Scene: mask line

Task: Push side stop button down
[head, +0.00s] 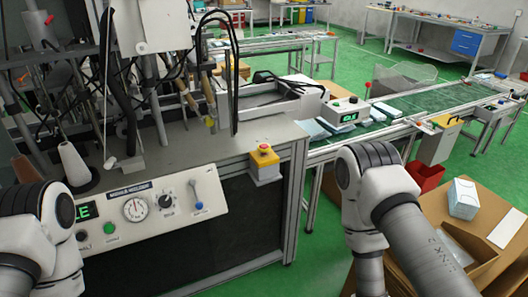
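The side stop button (265,149) is a red cap on a yellow box (264,163). It sits at the front right corner of the machine's grey top. My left arm comes in at the lower left, in front of the control panel, and my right arm rises at the lower right, to the right of the button. Neither arm touches the button. Both grippers are outside the picture, so I cannot see their fingers. The red cap shows unobstructed; I cannot tell from this view how far down it is.
The machine's control panel (150,215) has a gauge, a knob, a green button and a blue-tipped lever. A conveyor (430,100) runs off to the right, with a small display box (345,112) beside it. Cardboard boxes (477,232) stand at the lower right.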

